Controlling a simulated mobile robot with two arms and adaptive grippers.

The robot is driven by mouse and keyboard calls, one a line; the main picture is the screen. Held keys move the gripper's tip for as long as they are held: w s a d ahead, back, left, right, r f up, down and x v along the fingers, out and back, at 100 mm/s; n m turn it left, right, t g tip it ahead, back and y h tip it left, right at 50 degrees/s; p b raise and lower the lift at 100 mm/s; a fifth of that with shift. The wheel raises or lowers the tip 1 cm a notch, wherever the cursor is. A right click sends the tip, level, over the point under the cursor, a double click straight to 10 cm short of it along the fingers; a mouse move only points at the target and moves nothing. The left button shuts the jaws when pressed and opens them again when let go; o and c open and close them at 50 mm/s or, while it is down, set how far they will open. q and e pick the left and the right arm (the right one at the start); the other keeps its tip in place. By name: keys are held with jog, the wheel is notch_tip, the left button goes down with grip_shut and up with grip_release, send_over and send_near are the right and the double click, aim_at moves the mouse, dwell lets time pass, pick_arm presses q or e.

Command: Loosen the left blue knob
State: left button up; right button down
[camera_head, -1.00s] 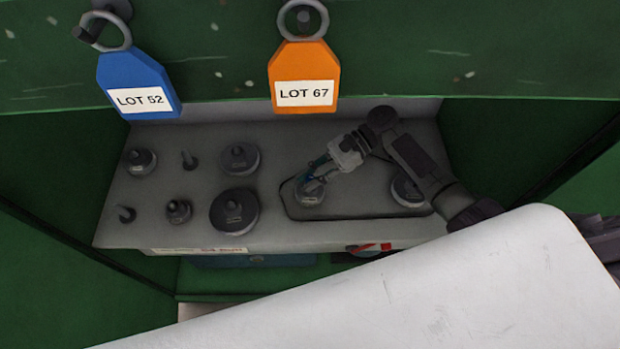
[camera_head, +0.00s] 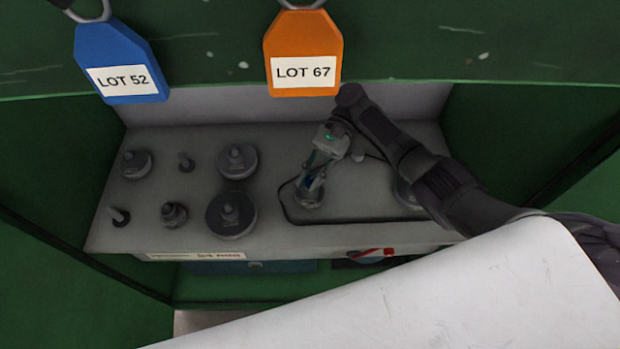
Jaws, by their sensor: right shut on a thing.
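Two round knobs sit inside a dark outlined area on the right part of the grey panel (camera_head: 370,206). The left knob (camera_head: 309,202) looks grey in this light, with only a hint of blue near the fingers. My right gripper (camera_head: 311,187) comes down on it from above, its fingers shut around the knob's upper part and hiding it. The right knob (camera_head: 405,195) is partly covered by my right arm. My left gripper is not in view.
Several grey round weights and short pegs, such as a large disc (camera_head: 231,214), stand on the panel's left half. A blue tag (camera_head: 118,60) and an orange tag (camera_head: 302,52) hang above. A red-and-white handle (camera_head: 372,253) is below the front edge.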

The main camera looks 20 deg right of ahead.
jog(key=shift+f, duration=0.1)
jog(key=c, duration=1)
grip_release()
jog(key=shift+c, duration=0.2)
jog(key=v, duration=0.7)
jog(key=shift+w+d, duration=0.2)
jog(key=shift+s, duration=0.15)
